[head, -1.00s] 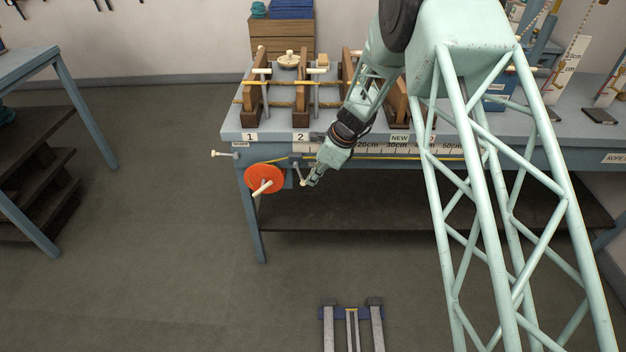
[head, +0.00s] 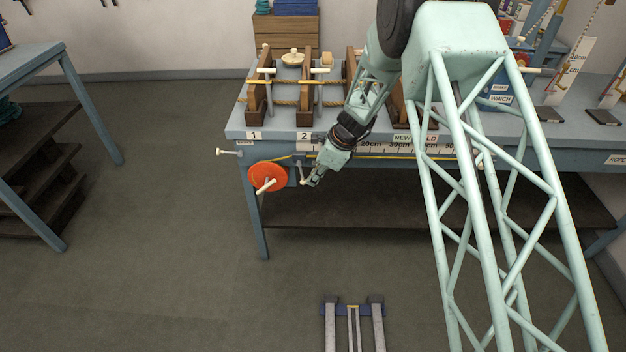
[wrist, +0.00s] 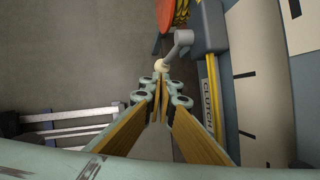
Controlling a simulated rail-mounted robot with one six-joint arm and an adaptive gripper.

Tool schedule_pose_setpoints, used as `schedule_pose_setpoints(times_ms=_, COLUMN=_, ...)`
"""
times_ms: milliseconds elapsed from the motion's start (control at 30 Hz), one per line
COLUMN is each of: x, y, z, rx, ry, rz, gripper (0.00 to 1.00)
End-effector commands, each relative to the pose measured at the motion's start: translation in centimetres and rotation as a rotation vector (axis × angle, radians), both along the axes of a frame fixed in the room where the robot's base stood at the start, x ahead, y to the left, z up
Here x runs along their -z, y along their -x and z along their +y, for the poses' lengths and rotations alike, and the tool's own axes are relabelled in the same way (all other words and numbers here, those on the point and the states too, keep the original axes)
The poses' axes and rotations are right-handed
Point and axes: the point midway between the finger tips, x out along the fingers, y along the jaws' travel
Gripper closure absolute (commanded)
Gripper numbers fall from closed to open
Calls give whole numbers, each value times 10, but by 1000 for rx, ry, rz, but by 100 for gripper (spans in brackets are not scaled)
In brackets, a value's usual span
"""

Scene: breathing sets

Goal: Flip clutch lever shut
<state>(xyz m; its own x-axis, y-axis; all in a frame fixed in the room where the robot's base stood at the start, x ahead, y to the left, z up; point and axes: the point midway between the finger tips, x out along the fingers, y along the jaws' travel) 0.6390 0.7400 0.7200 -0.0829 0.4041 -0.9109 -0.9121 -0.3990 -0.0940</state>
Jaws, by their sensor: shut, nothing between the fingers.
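The clutch lever (wrist: 180,46) is a short grey arm with a cream ball knob (wrist: 162,66), beside a plate marked CLUTCH (wrist: 209,97). In the head view the lever (head: 301,171) hangs downward at the bench front, right of the orange crank wheel (head: 267,177). My gripper (head: 312,184) is just right of the knob. In the wrist view my gripper (wrist: 161,84) is shut and empty, its fingertips right at the knob. I cannot tell whether they touch it.
The bench (head: 231,131) bears wooden frames with rope (head: 308,95) above the lever. A peg (head: 228,152) sticks out at the bench's left end. A lower shelf (head: 420,215) runs under the bench. The floor left of it is clear.

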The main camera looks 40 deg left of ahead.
Motion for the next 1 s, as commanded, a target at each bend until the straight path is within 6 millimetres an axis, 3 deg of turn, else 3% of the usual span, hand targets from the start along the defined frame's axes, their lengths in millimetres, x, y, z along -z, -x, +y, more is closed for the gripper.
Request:
schedule_pose_setpoints(times_ms=533, x=-15, y=0, z=0, rx=0, ry=0, rz=-1, gripper=100)
schedule_pose_setpoints(times_ms=1000, x=-16, y=0, z=0, rx=0, ry=0, rz=0, gripper=100)
